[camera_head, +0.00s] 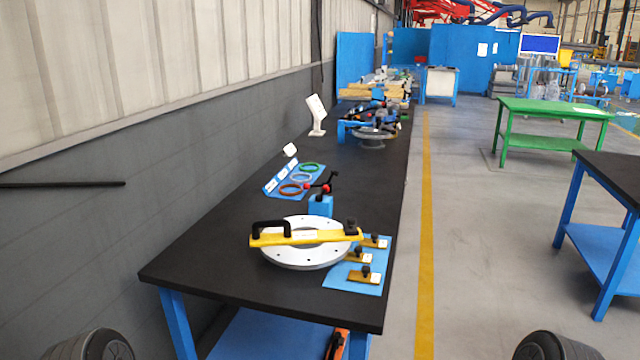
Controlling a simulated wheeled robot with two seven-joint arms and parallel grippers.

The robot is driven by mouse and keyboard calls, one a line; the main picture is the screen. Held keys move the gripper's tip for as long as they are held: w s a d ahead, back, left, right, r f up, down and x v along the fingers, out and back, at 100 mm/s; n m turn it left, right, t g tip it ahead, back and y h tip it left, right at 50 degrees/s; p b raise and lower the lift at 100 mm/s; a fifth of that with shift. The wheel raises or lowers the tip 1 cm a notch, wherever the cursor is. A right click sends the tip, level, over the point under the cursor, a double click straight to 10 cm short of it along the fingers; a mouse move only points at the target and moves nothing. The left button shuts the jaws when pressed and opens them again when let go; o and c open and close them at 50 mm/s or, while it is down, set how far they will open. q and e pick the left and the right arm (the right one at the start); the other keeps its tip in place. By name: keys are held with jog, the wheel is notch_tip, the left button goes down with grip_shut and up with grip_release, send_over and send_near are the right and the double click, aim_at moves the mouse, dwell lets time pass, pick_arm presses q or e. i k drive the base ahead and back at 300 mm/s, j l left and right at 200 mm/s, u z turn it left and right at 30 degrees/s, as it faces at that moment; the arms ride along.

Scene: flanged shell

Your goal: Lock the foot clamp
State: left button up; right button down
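A blue block (320,206) stands on the black bench behind a grey flanged ring. A black lever with red ends (320,186) sits on top of it and looks like a clamp. I cannot tell whether this is the foot clamp or whether it is locked. The flanged ring (285,258) lies flat near the bench's front end. A yellow bar (310,237) with a black handle (271,226) lies across it. A black knob (351,227) is at the bar's right end. Neither gripper shows; only dark rounded parts of my arms show at the bottom corners.
Several small yellow pieces with black knobs (364,274) sit on a blue mat (372,286) right of the ring. Coloured rings (290,189) lie on a blue sheet behind. The black bench (215,255) is clear at front left. A green table (550,108) stands right, across the aisle.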

aim_at(325, 189)
jog(key=z, duration=1.3)
jog(key=i+z, duration=0.2)
jog(key=i, duration=4.2)
jog(key=u, duration=4.6)
